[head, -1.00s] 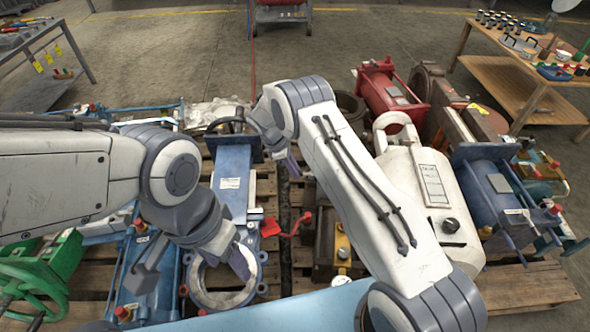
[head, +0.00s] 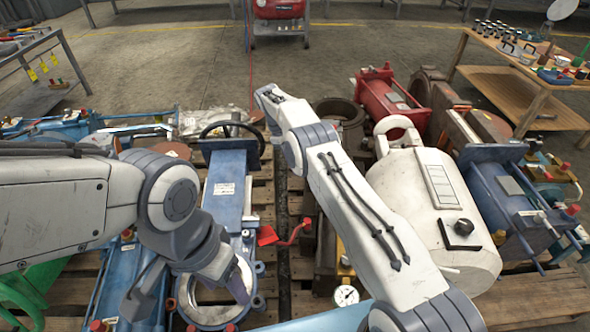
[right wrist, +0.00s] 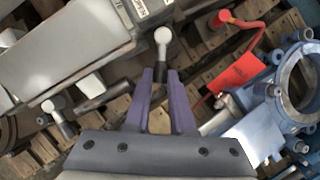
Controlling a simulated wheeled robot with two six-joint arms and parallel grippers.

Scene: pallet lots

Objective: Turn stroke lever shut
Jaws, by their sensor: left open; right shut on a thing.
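In the right wrist view a short grey lever (right wrist: 162,52) with a pale round end stands between the purple fingers of my right gripper (right wrist: 160,76). The gripper is shut on it near the grey block. A red lever (right wrist: 243,22) with a red tag (right wrist: 238,86) lies to the right, apart from the fingers; it also shows in the head view (head: 290,236). No label tells which is the stroke lever. My right gripper is not visible in the head view. My left gripper (head: 188,298) is open above a round-flanged blue machine (head: 222,200) at the lower left.
Machine parts crowd the wooden pallets (head: 530,295). A white tank (head: 440,210), a blue unit (head: 505,195) and a red unit (head: 385,95) stand right of my right arm. A wooden table (head: 520,90) is at the back right.

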